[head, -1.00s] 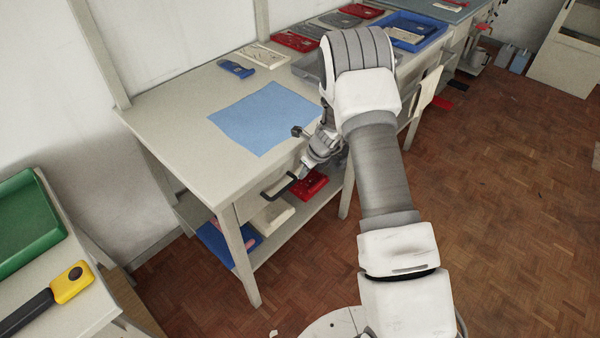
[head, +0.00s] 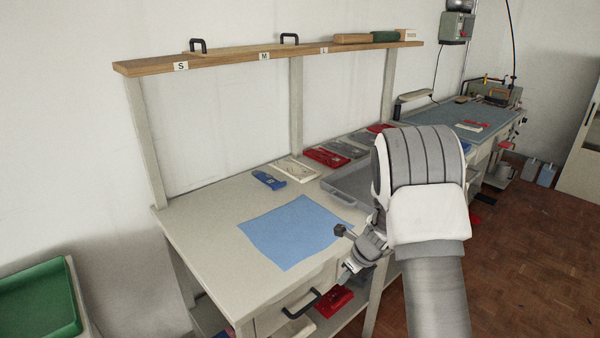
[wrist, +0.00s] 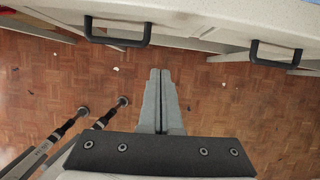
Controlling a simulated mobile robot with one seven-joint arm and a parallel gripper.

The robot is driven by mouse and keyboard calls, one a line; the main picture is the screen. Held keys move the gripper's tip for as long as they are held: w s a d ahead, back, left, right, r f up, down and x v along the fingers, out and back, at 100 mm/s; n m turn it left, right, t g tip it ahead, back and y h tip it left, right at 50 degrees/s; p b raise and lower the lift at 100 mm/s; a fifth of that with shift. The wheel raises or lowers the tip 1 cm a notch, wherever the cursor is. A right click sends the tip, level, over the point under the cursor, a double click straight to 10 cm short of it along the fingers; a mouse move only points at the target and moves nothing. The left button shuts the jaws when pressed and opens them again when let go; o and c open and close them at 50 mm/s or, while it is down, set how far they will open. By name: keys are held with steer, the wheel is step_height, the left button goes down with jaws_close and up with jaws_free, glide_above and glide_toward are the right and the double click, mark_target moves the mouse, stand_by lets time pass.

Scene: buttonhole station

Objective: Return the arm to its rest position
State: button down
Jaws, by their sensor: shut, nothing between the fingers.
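My gripper (head: 345,279) is in front of the workbench's front edge in the head view, near the drawer handle and apart from it. In the wrist view its two grey fingers (wrist: 161,100) lie together with nothing between them, above the parquet floor. The arm is bent, with its large grey-and-white joint at the right of the head view hiding part of the bench. The workbench (head: 205,250) has a drawer with a black handle (head: 301,304). In the wrist view two black handles show, one at the left (wrist: 117,40) and one at the right (wrist: 275,56).
A blue cloth (head: 292,232) lies flat on the bench. A blue item (head: 269,180), a grey tray (head: 350,188) and red trays are behind it. A wooden shelf (head: 225,62) marked S, M, L is above. A green tray (head: 40,300) is at left.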

steer(key=s+a+r+n, duration=0.2)
steer(key=s+r+n, duration=0.45)
steer(key=r, duration=0.45)
steer(key=s+a+r+n, duration=0.3)
steer(key=s+r+n, duration=0.3)
steer(key=r, duration=0.5)
steer(key=s+d+r+n+t+h, duration=0.1)
steer(key=s+r+n, duration=0.3)
steer(key=s+n, duration=0.3)
steer(key=s+d+r+n+t+h+p, duration=0.1)
steer(key=s+r+n, duration=0.3)
steer(key=s+n, duration=0.4)
steer(key=s+d, duration=0.1)
steer(key=s, duration=0.3)
steer(key=shift+r+h+p, duration=0.2)
steer(key=shift+h+p, duration=0.1)
steer(key=shift+h, duration=0.1)
steer(key=shift+n, duration=0.25)
